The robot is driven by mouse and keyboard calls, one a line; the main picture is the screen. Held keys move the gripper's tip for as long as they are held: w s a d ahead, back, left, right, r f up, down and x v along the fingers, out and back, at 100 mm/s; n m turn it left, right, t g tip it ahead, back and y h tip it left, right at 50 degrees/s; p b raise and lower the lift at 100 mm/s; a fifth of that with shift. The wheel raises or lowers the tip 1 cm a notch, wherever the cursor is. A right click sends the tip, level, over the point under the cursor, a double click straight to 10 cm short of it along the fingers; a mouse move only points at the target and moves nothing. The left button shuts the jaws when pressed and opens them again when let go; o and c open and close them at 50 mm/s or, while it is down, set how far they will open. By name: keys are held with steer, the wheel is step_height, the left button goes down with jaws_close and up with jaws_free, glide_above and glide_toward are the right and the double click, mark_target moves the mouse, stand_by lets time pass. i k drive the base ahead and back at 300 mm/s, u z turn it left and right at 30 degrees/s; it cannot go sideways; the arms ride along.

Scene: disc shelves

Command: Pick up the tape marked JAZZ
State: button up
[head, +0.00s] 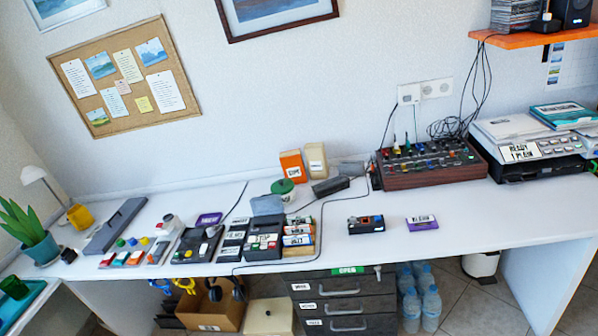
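I cannot make out the word JAZZ on any label from here. Several small labelled cases that could be tapes lie on the white desk (470,215). A stack of labelled cases (298,238) stands near the desk's front edge, with a column of dark labelled cases (232,240) to its left. A dark case with orange and blue parts (366,224) lies to the right of the stack. A purple case with a white label (421,223) lies flat further right. Another purple case (208,219) lies left of the stack. My gripper is not in view.
A brown mixer with cables (430,168) and a printer (527,150) stand at the back right. Left are a plant (38,245), a lamp (42,180) and small devices. Drawers (345,305), water bottles (420,300) and a cardboard box (212,308) are below. The desk's right front is clear.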

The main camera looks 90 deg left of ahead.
mark_target(305, 240)
steer(key=u, duration=0.45)
steer(key=i, duration=1)
steer(key=u, duration=1.2)
steer(key=i, duration=0.6)
steer(key=u, duration=0.35)
